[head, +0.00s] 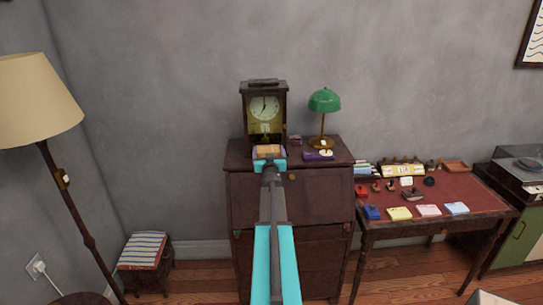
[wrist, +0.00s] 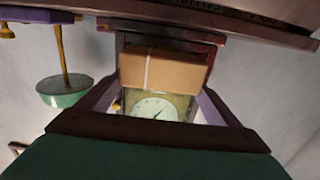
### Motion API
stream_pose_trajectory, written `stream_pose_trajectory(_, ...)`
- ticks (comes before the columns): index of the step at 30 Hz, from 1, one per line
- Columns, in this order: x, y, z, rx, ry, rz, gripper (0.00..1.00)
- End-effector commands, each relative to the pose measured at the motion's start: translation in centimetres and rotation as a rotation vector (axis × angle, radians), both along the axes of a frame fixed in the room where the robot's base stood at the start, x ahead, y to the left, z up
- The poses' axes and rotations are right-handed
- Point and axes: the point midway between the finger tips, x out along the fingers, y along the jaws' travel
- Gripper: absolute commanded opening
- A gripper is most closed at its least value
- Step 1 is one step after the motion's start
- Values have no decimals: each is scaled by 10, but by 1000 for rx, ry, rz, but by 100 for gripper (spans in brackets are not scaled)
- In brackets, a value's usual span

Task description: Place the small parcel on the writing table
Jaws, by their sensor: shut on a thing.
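The small parcel (head: 268,149) is a brown box at the end of my arm, in front of the mantel clock. In the wrist view the parcel (wrist: 165,72) shows a pale string around it and sits between the fingers. My gripper (head: 269,154) is shut on it, over the dark bureau's top. I cannot tell whether the parcel touches the bureau. The writing table (head: 462,189), with a red top, stands to the right of the bureau, well away from my gripper.
The bureau (head: 250,190) bears the clock (head: 264,108), a green lamp (head: 324,102) and a purple item (head: 318,156). The writing table holds colored note pads, stamps and a tray (head: 454,166), with bare red patches between. A record player (head: 520,165) stands at right.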

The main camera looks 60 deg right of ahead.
Motion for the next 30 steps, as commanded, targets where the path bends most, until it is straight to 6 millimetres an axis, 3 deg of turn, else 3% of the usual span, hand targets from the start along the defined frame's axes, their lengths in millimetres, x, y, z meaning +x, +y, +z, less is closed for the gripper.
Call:
stream_pose_trajectory(13,15,-14,-1,0,-1,1,58)
stream_pose_trajectory(21,14,-12,-28,-1,-1,-1,58)
stream_pose_trajectory(30,14,-11,-33,-2,-2,-2,58)
